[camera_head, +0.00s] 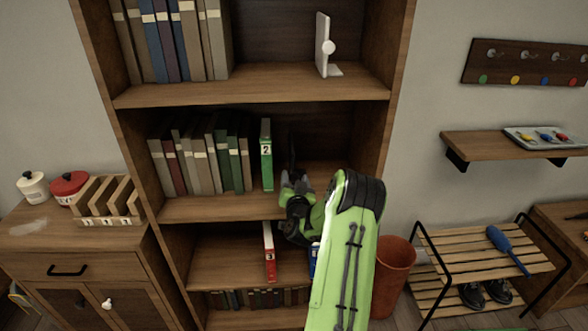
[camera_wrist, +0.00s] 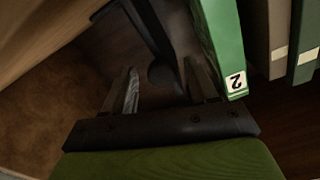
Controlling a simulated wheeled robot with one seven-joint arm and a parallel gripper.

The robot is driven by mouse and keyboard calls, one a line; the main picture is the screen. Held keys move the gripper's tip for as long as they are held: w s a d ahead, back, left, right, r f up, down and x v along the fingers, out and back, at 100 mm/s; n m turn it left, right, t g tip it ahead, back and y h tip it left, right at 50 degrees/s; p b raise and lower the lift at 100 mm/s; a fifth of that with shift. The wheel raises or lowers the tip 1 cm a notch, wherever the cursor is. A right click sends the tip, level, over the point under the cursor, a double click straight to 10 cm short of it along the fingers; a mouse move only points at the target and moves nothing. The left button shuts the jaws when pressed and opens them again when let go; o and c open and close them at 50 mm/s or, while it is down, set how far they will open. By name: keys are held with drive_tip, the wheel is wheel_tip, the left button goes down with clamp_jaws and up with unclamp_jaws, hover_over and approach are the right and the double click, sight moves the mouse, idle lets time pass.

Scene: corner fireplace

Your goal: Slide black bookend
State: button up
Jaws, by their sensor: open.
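The black bookend (camera_head: 293,152) stands on the middle shelf of the bookcase, to the right of the green book numbered 2 (camera_head: 266,155). In the head view my arm and gripper partly hide it. In the wrist view the bookend (camera_wrist: 148,28) is a dark upright plate with a rounded knob (camera_wrist: 164,76). My gripper (camera_head: 297,180) reaches into the shelf from the front. Its fingers (camera_wrist: 161,73) are open, with the knob showing between them. The right finger is close to the green book (camera_wrist: 220,45); I cannot tell whether they touch.
A row of books (camera_head: 202,160) fills the left of the middle shelf. The bookcase's right side wall (camera_head: 372,130) bounds the space on the right. A white bookend (camera_head: 323,45) stands on the shelf above. A red book (camera_head: 269,250) stands below, near my forearm.

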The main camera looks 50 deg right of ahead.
drive_tip(key=shift+r, duration=0.1)
drive_tip(key=shift+a, duration=0.1)
drive_tip(key=shift+c, duration=0.6)
clamp_jaws()
drive_tip(key=shift+w, duration=0.1)
